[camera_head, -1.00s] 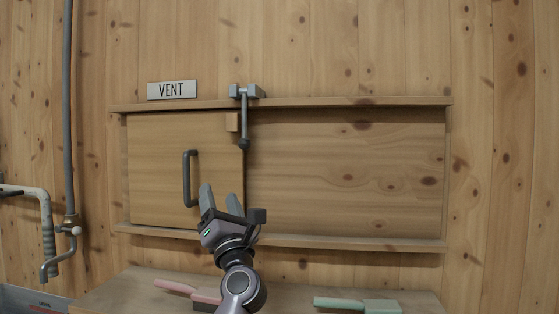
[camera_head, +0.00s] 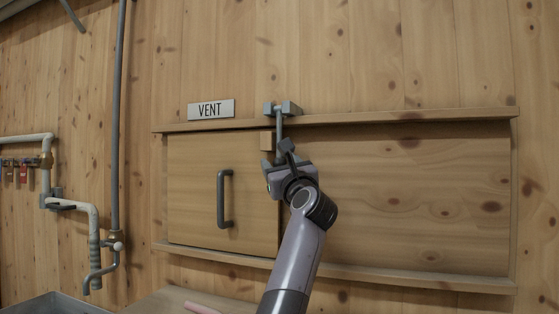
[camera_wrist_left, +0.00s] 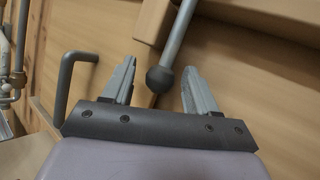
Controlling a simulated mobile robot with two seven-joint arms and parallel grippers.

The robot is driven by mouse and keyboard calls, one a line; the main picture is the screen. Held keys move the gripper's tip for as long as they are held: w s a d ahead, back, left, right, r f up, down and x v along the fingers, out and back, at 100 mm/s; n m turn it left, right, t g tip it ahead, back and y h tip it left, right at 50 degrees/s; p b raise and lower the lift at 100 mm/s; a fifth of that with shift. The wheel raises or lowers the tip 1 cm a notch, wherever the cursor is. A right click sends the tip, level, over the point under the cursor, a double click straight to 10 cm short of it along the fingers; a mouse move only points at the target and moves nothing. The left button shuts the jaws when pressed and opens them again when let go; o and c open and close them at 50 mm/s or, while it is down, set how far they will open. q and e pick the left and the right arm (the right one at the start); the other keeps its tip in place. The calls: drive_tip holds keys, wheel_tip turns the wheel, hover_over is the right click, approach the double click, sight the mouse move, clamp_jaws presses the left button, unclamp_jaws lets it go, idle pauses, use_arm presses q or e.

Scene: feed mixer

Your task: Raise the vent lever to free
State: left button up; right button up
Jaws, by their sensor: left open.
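The vent lever (camera_head: 278,124) hangs down from a grey bracket (camera_head: 282,108) on the top rail, below and right of the VENT sign (camera_head: 211,109). In the left wrist view, the lever's rod (camera_wrist_left: 179,32) ends in a dark ball knob (camera_wrist_left: 160,79). My left gripper (camera_wrist_left: 155,88) is open, and the knob shows between its two fingers, with gaps on both sides. I cannot tell whether anything touches. In the head view my left gripper (camera_head: 279,162) hides the lever's lower end. My right gripper is not in view.
A sliding wooden panel (camera_head: 195,190) with a dark handle (camera_head: 225,198) is left of the lever. A small wooden block (camera_head: 266,141) sits beside the lever. Pipes (camera_head: 118,120) run down the left wall. A pink-handled item (camera_head: 203,308) lies on the shelf below.

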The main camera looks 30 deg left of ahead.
use_arm(q)
drive_tip(key=shift+w+a+r, duration=0.2)
drive_tip(key=shift+w+a, duration=0.1)
drive_tip(key=shift+a, duration=0.2)
clamp_jaws()
